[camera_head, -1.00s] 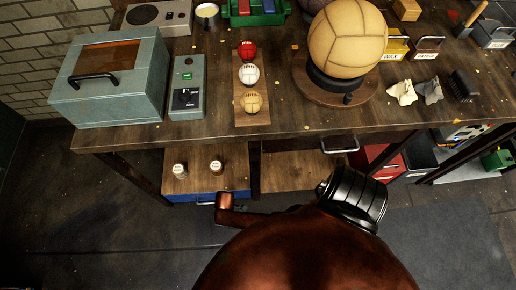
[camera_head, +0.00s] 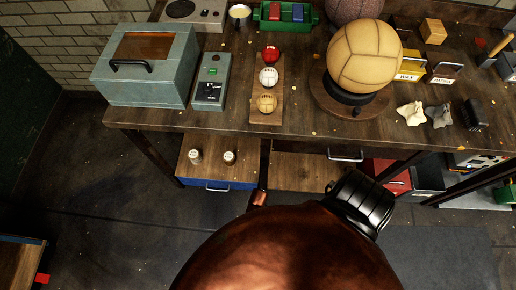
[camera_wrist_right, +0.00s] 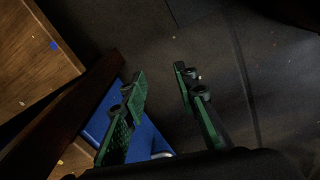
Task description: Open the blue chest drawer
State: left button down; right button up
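The blue chest (camera_head: 238,184) stands under the workbench on the left, with a wooden top and a pale handle (camera_head: 217,188) on its blue front. Its drawer looks shut. In the right wrist view the blue front (camera_wrist_right: 146,137) shows low, partly behind my left-hand finger, with a bit of the pale handle (camera_wrist_right: 163,155) near the gripper base. My right gripper (camera_wrist_right: 160,74) is open and empty, its green-padded fingers apart; the handle does not show between the fingertips. My right gripper is hidden in the head view. My left gripper is not in view.
Two small pale-topped items (camera_head: 212,156) stand on the chest. The workbench (camera_head: 200,121) overhangs it, with a dark leg beside it. A wooden drawer unit (camera_head: 305,173) is to its right. The floor (camera_head: 110,200) in front is clear; another wooden surface (camera_head: 18,262) is at lower left.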

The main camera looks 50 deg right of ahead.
dwell(0.4)
